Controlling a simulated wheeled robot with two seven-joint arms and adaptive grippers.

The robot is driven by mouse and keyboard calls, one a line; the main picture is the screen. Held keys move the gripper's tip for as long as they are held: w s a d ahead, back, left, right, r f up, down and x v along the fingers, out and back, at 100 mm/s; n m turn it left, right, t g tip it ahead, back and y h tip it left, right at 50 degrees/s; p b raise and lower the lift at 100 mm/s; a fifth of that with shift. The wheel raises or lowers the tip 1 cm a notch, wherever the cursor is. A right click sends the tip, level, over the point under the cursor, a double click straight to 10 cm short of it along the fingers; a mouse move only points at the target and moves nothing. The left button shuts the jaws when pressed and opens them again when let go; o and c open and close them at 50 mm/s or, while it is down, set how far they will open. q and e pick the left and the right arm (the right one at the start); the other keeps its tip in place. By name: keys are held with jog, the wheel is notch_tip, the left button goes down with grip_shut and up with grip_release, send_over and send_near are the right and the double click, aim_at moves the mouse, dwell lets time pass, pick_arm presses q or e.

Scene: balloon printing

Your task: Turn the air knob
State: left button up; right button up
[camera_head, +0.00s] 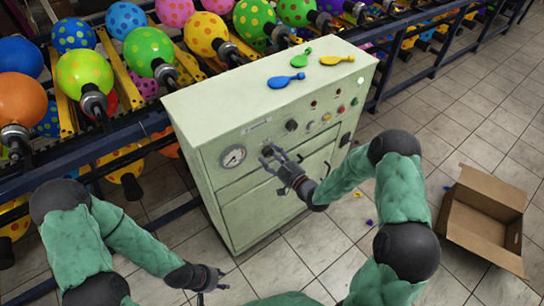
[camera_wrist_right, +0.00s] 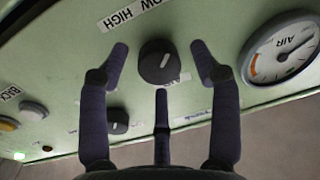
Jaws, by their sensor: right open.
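A round dark knob (camera_wrist_right: 157,62) with a white mark stands on the pale green panel beside the AIR gauge (camera_wrist_right: 281,47). In the right wrist view it sits between the open fingertips of my right gripper (camera_wrist_right: 157,60), with gaps on both sides. In the head view my right gripper (camera_head: 272,155) is at the cabinet's (camera_head: 262,205) front and covers this knob. The gauge (camera_head: 232,156) shows to its left. A second dark knob (camera_wrist_right: 117,121) also shows in the head view (camera_head: 291,125). My left gripper (camera_head: 214,284) is low in front of the cabinet, empty, fingers apart.
An open cardboard box (camera_head: 484,220) is on the floor at right.

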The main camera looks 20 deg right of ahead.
jog(key=c, duration=1.1)
jog(key=shift+c, duration=0.2)
jog(key=shift+w+m, duration=0.1)
jog(key=shift+m, duration=0.2)
jog(key=m+b, duration=0.1)
jog(key=m, duration=0.2)
jog(key=shift+m+t, duration=0.3)
jog(key=shift+m, duration=0.1)
jog(key=m, duration=0.5)
jog(key=shift+d+r+m+b, duration=0.1)
jog(key=shift+m+b, duration=0.2)
jog(key=m, duration=0.5)
jog(key=shift+m+t+h, duration=0.3)
jog(key=shift+m, duration=0.1)
jog(key=m, duration=0.5)
jog(key=shift+h+p, duration=0.3)
jog(key=shift+p, duration=0.05)
jog(key=shift+w+m, duration=0.1)
jog(key=shift+m, duration=0.3)
